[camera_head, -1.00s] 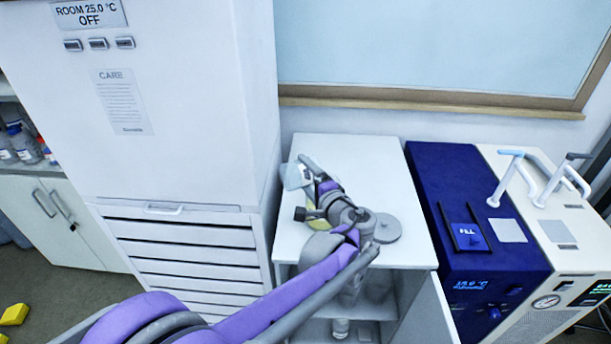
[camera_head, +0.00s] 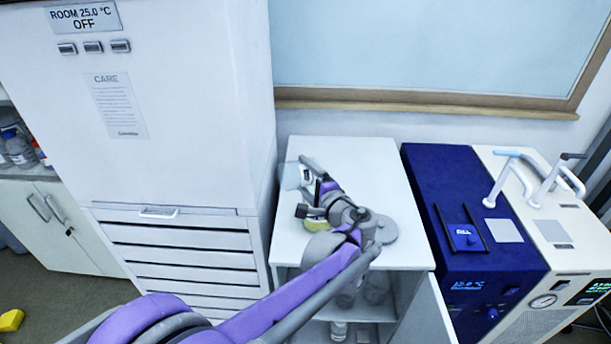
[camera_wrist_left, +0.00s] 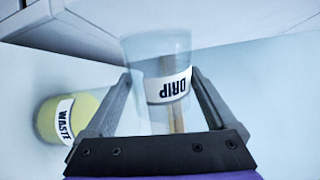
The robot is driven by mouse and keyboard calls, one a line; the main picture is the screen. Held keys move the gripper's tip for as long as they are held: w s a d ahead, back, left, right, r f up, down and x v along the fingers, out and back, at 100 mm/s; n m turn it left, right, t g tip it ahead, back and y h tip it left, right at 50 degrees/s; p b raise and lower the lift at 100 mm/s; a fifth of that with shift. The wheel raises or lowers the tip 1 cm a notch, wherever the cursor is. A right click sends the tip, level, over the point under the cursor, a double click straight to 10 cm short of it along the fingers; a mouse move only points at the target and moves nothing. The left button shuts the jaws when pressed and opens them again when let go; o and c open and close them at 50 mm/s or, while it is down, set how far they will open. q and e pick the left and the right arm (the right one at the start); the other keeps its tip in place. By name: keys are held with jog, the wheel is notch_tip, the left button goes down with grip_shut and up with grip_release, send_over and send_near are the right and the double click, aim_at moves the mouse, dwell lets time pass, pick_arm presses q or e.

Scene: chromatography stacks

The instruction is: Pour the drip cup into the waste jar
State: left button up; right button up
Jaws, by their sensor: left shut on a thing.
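The drip cup (camera_wrist_left: 160,60) is clear, with a white DRIP label that reads upside down in the left wrist view. My left gripper (camera_wrist_left: 163,85) is shut on it, one finger on each side. A thin brown streak shows in the cup below the label. In the head view, the cup (camera_head: 291,176) is held above the white cabinet top, at the end of my left gripper (camera_head: 303,185). The waste jar (camera_wrist_left: 72,119), yellow with a WASTE label, is beside the left finger. In the head view, my gripper mostly hides the jar (camera_head: 313,231). My right gripper is not in view.
A tall white unit (camera_head: 190,120) stands close on the left. A blue machine (camera_head: 450,180) adjoins on the right. The back of the cabinet top is clear.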

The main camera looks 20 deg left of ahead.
pick_arm(q)
jog(key=shift+s+a+r+n, duration=0.2)
jog(key=shift+s+a+n, duration=0.1)
jog(key=shift+n, duration=0.4)
jog(key=shift+s+a+r+n+t+h+p, duration=0.15)
jog(key=shift+r+n+p, duration=0.2)
jog(key=shift+n+p, duration=0.2)
jog(key=shift+s+a+r+n+t+h+p, duration=0.15)
jog(key=shift+r+n+p, duration=0.15)
jog(key=shift+n+p, duration=0.25)
jog(key=shift+n, duration=0.4)
jog(key=shift+a, duration=0.1)
jog(key=shift+f, duration=0.15)
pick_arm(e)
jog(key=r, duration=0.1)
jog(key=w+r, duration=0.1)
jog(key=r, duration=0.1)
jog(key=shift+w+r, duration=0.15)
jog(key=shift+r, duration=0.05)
pick_arm(q)
jog(key=shift+s, duration=0.1)
